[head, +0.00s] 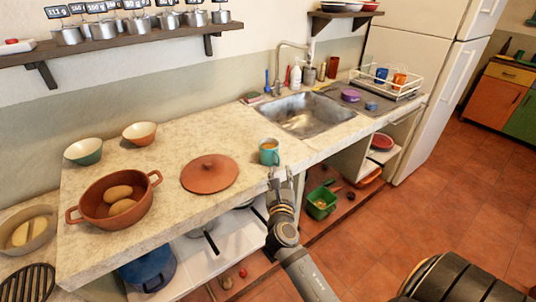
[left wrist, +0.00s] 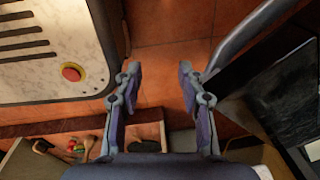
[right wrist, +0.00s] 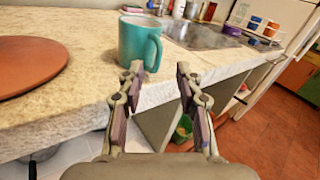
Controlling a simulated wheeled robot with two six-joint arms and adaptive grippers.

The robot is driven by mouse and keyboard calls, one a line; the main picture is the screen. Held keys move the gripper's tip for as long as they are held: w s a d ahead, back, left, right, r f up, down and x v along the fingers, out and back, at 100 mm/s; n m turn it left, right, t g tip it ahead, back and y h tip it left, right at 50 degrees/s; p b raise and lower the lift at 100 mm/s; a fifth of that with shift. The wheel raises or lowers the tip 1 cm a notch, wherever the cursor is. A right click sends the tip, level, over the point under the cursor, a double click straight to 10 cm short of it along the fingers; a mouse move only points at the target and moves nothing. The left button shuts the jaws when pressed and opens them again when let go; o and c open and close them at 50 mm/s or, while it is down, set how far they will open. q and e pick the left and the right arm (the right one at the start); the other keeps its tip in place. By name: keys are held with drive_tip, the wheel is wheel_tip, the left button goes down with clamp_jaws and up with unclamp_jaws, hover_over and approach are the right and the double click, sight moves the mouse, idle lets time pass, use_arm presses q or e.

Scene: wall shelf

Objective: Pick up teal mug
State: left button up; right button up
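The teal mug (head: 268,153) stands upright on the counter near its front edge, to the right of a round terracotta lid. In the right wrist view the mug (right wrist: 139,43) is just beyond and left of my fingertips, with its handle to the right. My right gripper (head: 281,172) is open and empty at the counter's front edge, close to the mug but apart from it. It also shows in the right wrist view (right wrist: 160,72). My left gripper (left wrist: 158,70) is open and empty over the floor; it is not visible in the head view.
The terracotta lid (head: 209,174) lies left of the mug, and a brown pot (head: 95,216) with two rounded items stands farther left. The sink (head: 306,114) and a dish rack (head: 413,82) are to the right. The counter (head: 235,218) is clear around the mug.

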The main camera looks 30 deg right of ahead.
sight(278, 163)
drive_tip(key=x, duration=0.5)
drive_tip(key=shift+w+r+p, duration=0.1)
drive_tip(key=shift+w+p, duration=0.2)
drive_tip(key=shift+s+a+r, duration=0.1)
drive_tip(key=shift+s+a, duration=0.05)
drive_tip(key=shift+c, duration=0.4)
clamp_jaws()
